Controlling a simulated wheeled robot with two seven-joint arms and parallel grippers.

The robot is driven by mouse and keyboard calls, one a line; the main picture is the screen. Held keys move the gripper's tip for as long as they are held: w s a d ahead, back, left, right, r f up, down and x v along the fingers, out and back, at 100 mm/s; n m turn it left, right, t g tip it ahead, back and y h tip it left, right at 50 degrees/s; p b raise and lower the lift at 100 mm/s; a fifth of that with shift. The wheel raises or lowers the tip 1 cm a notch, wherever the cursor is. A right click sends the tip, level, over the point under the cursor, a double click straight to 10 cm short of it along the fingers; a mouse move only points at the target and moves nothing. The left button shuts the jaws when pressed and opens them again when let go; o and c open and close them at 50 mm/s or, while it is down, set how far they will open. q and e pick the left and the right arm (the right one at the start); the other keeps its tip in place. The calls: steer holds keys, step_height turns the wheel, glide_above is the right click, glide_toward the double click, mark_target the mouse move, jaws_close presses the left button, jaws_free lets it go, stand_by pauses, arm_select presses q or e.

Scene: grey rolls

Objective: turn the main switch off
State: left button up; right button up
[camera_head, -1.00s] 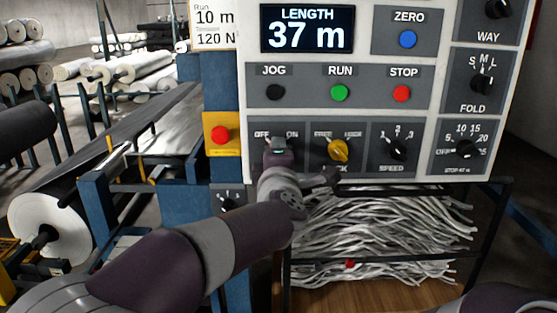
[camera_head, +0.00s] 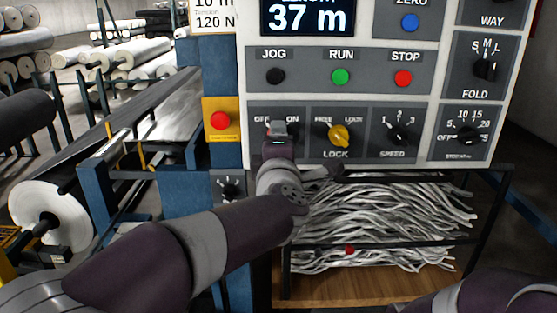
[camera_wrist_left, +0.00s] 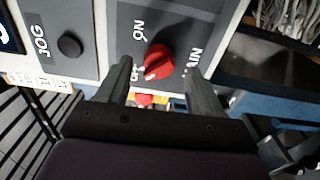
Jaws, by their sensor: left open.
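The main switch is a red knob (camera_wrist_left: 157,62) on a dark grey plate, seen in the left wrist view. A white mark is at its lower-left end, on the side of the partly hidden OFF label; the ON label is farther up. My left gripper (camera_wrist_left: 159,67) is open, with one finger on each side of the knob and visible gaps between. In the head view my left gripper (camera_head: 279,130) is in front of the OFF/ON plate (camera_head: 257,121) and hides most of the knob. My right gripper is out of view.
The yellow LOCK knob (camera_head: 339,135) is close on the right, then the SPEED knob (camera_head: 400,137). A red button on a yellow box (camera_head: 221,121) is on the left. JOG (camera_head: 275,76), RUN (camera_head: 340,77) and STOP (camera_head: 403,78) buttons are above. A rack of grey strips (camera_head: 385,220) is below.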

arm_select(q)
steer(key=s, duration=1)
steer(key=shift+s, duration=0.25)
